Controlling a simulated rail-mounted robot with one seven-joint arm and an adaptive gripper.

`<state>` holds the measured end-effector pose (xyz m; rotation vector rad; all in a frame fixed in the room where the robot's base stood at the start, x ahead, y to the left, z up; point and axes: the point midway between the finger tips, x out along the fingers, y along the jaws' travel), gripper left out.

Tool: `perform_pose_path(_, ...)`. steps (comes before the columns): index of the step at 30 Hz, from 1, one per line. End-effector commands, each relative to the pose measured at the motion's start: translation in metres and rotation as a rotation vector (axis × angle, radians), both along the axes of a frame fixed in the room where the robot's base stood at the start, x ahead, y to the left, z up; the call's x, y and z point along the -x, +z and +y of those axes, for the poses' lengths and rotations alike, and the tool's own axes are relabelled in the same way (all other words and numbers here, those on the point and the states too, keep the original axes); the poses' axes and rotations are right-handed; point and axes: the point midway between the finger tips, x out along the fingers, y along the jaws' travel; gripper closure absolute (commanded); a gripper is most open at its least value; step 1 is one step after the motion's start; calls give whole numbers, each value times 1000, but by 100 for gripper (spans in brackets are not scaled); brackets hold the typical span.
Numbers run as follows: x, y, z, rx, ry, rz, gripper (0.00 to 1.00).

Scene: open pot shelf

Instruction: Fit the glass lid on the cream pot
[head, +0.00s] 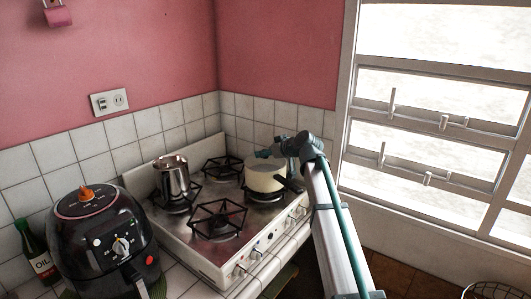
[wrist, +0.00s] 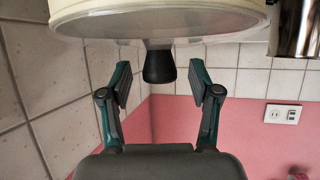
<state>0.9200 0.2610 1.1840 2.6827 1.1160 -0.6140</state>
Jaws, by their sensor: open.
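The cream pot (head: 265,182) stands on the back right part of the stove, its dark handle pointing toward the front right. In the wrist view, which is upside down, the pot (wrist: 100,15) fills the top edge. The glass lid (wrist: 215,37) lies across its rim and looks about level; its exact seating is hard to tell. The lid's black knob (wrist: 159,67) points away from the pot. My gripper (wrist: 160,84) is open, its two fingers on either side of the knob with gaps. In the head view my gripper (head: 267,154) is just above the pot.
A metal pot (head: 173,178) stands on the left burner of the stove (head: 213,262). The other burners are bare. A black air fryer (head: 102,240) and an oil bottle (head: 38,256) stand at the left. Tiled walls close off the back; a window is at the right.

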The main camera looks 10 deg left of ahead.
Motion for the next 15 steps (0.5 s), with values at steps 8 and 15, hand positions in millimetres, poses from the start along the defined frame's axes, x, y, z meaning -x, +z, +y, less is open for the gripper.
perform_pose_path(8,34,22,-32,-1,-2,-4,38)
perform_pose_path(15,59,40,-58,-1,-1,-3,38)
